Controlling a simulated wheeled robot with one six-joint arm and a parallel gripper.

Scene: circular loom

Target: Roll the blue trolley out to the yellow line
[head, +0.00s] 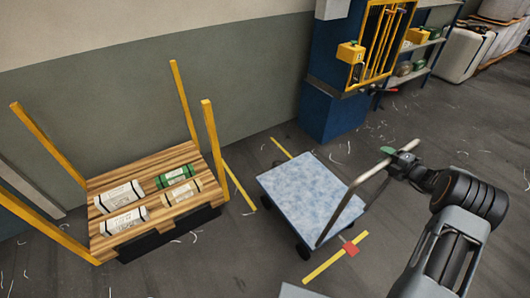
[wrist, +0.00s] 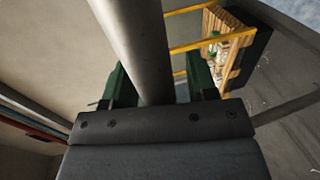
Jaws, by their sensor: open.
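The blue trolley (head: 308,192) stands on the floor in the middle of the head view, with a mottled light-blue deck and dark wheels. Its grey tube handle (head: 345,203) rises at its right end. A yellow line (head: 322,269) with a red patch (head: 351,249) lies on the floor just beyond the trolley's near right end. My gripper (head: 393,153) is at the top bar of the handle. In the wrist view the handle bar (wrist: 132,45) runs between the two green fingers of my open gripper (wrist: 160,86). Whether they touch the bar I cannot tell.
A wooden-topped cart (head: 150,235) with yellow posts holds several rolls at the left. A blue cabinet (head: 328,98) with a yellow grille stands behind the trolley. Another yellow floor strip (head: 240,188) lies left of the trolley. The floor at near right is largely clear.

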